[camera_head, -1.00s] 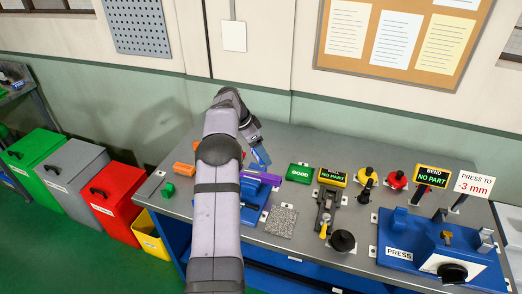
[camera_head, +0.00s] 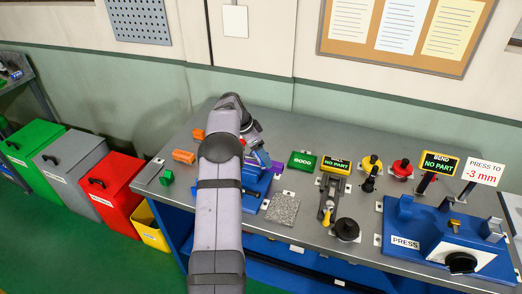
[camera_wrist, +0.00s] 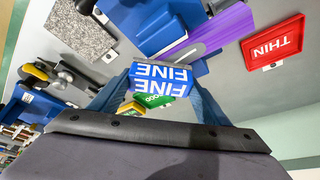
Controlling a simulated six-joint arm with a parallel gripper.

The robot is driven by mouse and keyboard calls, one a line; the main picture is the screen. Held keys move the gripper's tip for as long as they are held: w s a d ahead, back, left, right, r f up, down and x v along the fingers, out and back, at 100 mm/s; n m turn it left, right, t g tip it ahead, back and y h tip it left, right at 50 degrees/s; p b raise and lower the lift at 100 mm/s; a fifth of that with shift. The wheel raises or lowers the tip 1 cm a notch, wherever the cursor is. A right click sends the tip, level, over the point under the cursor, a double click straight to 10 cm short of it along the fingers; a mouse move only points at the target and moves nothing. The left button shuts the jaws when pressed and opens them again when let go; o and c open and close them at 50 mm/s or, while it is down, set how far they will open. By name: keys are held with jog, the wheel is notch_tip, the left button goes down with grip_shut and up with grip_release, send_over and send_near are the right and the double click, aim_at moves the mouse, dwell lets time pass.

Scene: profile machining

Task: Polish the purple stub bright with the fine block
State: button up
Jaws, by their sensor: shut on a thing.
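My gripper (camera_wrist: 160,80) is shut on the fine block (camera_wrist: 158,76), a blue block with white FINE lettering, in the wrist view. The purple stub (camera_wrist: 222,30) is a long flat bar beyond the block, lying at a blue fixture (camera_wrist: 140,24). I cannot tell whether block and stub touch. In the head view, a small end of the purple stub (camera_head: 278,167) shows at the blue fixture (camera_head: 258,186), and my arm hides most of the rest. My gripper (camera_head: 262,157) is just above the fixture, partly hidden.
A grey speckled slab (camera_head: 283,209) lies right of the fixture. A green GOOD tray (camera_head: 302,160), a gauge reading NO PART (camera_head: 337,164) and a blue press (camera_head: 440,240) stand further right. A red THIN tray (camera_wrist: 272,42) is in the wrist view. Orange pieces (camera_head: 184,156) lie left.

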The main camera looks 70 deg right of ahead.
jog(key=shift+w, duration=0.6)
jog(key=shift+w+p, duration=2)
jog(key=shift+w, duration=0.85)
jog(key=shift+s+f+b, duration=0.15)
jog(key=shift+f+b, duration=0.05)
jog(key=shift+b, duration=0.2)
jog(key=s+b, duration=0.5)
jog(key=s, duration=0.1)
jog(key=shift+s+b, duration=0.35)
jog(key=shift+w+r+p, duration=0.3)
jog(key=shift+r+p, duration=0.05)
jog(key=shift+p, duration=0.2)
jog(key=w+p, duration=0.5)
jog(key=w, duration=0.1)
jog(key=shift+w+f, duration=0.1)
jog(key=shift+w, duration=0.05)
jog(key=shift+s+f, duration=0.2)
jog(key=shift+s, duration=0.05)
jog(key=shift+s+b, duration=2.25)
jog(key=shift+s, duration=1)
jog(key=shift+r+p, duration=2.6)
jog(key=shift+r, duration=1.65)
jog(key=shift+w, duration=0.1)
